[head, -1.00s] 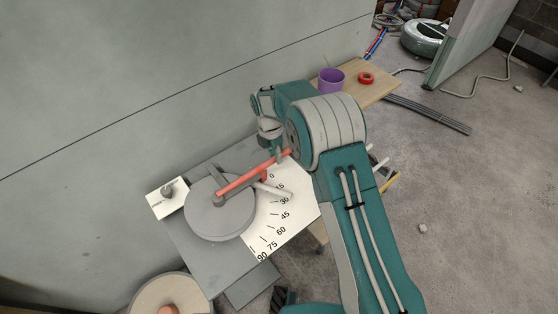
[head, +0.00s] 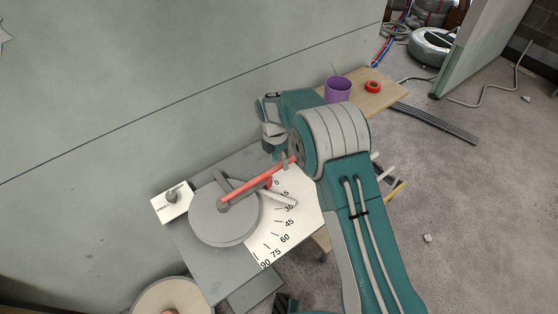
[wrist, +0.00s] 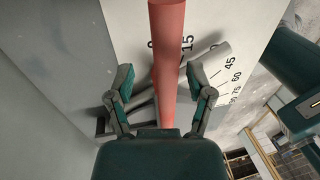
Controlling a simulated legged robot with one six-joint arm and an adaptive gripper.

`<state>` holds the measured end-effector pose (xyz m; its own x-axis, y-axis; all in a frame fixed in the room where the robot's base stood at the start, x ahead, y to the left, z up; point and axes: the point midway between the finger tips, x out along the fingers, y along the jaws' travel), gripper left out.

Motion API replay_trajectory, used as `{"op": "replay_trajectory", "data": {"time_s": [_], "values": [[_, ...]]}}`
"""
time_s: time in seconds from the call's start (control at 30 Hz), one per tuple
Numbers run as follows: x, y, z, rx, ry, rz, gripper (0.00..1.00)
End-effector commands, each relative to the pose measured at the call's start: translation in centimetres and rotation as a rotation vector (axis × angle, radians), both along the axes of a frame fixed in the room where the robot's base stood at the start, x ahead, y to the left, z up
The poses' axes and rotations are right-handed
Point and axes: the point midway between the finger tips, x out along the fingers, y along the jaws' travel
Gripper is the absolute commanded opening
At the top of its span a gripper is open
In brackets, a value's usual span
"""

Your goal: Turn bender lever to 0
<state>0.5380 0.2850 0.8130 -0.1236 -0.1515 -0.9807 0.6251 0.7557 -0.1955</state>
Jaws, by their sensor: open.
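The bender lever (head: 258,182) is a red bar running from the hub of a round grey disc (head: 222,232) up and right past the "0" mark of the white angle scale (head: 292,222). Its outer end is hidden by my arm. My gripper (head: 284,158) is at the outer part of the lever, mostly hidden in the head view. In the wrist view the red lever (wrist: 167,55) lies between the spread fingers of my gripper (wrist: 160,82), with gaps on both sides. Whether a finger touches it I cannot tell.
A grey wall (head: 120,100) rises close behind the bender. A wooden board (head: 375,98) carries a purple cup (head: 338,89) and a red tape roll (head: 373,87). Grey conduits (head: 435,123) lie on the floor. The floor at right is mostly clear.

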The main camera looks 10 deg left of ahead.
Motion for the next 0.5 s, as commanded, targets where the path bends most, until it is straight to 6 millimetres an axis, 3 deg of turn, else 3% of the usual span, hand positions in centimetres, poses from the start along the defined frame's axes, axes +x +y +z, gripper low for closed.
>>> {"op": "replay_trajectory", "data": {"time_s": [0.17, 0.5], "values": [[0.4, 0.5, 2.3, 0.002, -0.004, 0.0, 0.68], [1.4, 1.7, 8.9, -0.001, -0.003, 0.001, 0.68]]}}
